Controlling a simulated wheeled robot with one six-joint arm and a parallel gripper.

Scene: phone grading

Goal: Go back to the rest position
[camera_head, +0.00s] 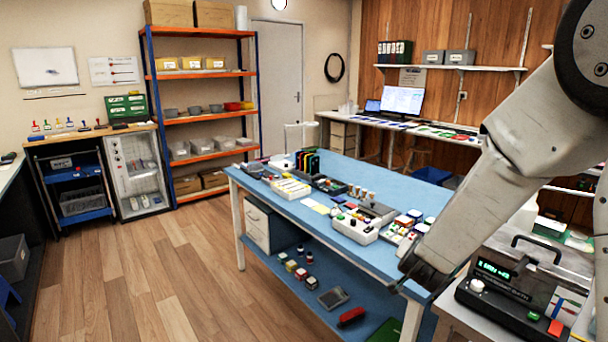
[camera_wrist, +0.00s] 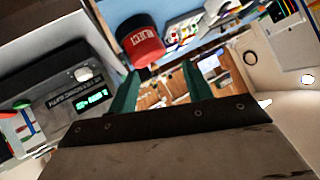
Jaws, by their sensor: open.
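My gripper (camera_head: 418,278) is at the front right corner of the blue workbench (camera_head: 283,208) in the head view, at the end of my arm, which comes in from the upper right. In the wrist view, the two greenish fingers of my gripper (camera_wrist: 158,92) stand apart with nothing between them. A red and black object (camera_wrist: 141,42) shows beyond the fingers in the wrist view. I cannot tell how far it is from the fingertips.
A black device with a green display (camera_head: 510,290) stands at the right; it also shows in the wrist view (camera_wrist: 82,98). Trays and small parts crowd the bench top. An orange-shelved rack (camera_head: 210,75) stands at the back. The wooden floor (camera_head: 180,265) at left is clear.

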